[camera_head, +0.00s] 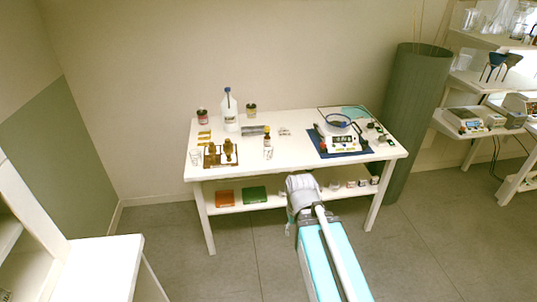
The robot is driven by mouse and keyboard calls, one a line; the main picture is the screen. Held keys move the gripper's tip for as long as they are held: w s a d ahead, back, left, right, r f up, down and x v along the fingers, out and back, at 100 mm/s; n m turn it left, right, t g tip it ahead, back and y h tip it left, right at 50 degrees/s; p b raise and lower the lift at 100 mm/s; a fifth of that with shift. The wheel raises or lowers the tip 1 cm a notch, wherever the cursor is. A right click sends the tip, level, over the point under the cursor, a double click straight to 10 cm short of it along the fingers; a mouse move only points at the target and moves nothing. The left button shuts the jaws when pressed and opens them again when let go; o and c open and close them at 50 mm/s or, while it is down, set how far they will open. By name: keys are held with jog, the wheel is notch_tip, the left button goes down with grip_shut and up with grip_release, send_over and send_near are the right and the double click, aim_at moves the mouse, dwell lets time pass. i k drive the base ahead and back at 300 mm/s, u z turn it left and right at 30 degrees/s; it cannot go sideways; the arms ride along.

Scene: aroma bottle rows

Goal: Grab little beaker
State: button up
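A small clear glass vessel that looks like a little beaker (195,157) stands at the left front of the white table (300,172). Another small clear glass vessel (268,154) stands near the front edge, right of the brown tray. Both are too small to tell their exact shape. My arm reaches up from the bottom of the picture to a grey joint in front of the table. My gripper's fingers cannot be made out, and nothing held can be seen.
A brown tray with amber bottles (228,150), a white bottle (230,112) and small jars crowd the table's left. A hotplate device (340,140) sits on a blue mat at right. The lower shelf holds an orange box (224,198) and a green box (254,195). The front middle tabletop is clear.

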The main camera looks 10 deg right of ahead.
aim_at(268, 153)
jog(key=i, duration=0.95)
